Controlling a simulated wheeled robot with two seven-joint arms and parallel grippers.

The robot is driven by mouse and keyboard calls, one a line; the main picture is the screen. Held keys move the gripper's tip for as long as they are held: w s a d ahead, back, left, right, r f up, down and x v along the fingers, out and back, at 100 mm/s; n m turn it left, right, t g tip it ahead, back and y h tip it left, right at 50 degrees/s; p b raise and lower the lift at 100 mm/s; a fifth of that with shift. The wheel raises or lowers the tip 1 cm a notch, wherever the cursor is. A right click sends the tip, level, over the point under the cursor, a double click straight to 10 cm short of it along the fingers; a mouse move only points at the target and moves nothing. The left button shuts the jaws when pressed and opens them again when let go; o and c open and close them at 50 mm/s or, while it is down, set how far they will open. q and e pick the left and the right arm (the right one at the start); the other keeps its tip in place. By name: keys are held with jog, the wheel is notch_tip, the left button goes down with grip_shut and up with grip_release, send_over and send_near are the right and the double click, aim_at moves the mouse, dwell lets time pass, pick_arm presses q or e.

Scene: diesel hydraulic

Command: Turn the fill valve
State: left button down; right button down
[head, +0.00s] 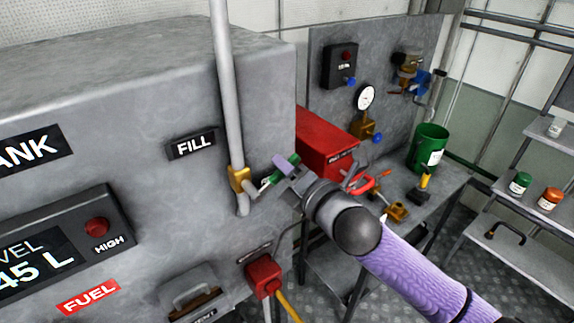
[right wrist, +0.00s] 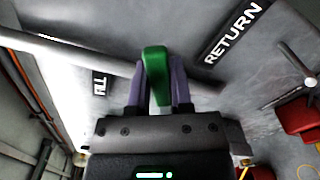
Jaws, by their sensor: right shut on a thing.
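The fill valve has a brass body (head: 239,181) on the grey vertical pipe, just below the FILL label (head: 193,145) on the tank. Its green handle (head: 294,159) reaches out to the right of the brass body, partly hidden by the fingers. My right gripper (head: 279,168) is shut on this handle. In the right wrist view the green handle (right wrist: 155,68) lies between the two purple fingers of my gripper (right wrist: 158,85). My left gripper is not in view.
The tank (head: 140,95) fills the left, with a level display (head: 45,250). A red toolbox (head: 325,142) and a green bucket (head: 428,148) stand on the bench behind my right arm. A red box (head: 263,275) with a yellow cable sits low on the tank.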

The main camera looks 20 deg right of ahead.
dwell(0.4)
jog(key=c, duration=0.5)
grip_release()
jog(key=shift+s, duration=0.1)
jog(key=shift+b+v, duration=1.25)
jog(key=shift+v, duration=3.65)
jog(key=shift+r, duration=0.1)
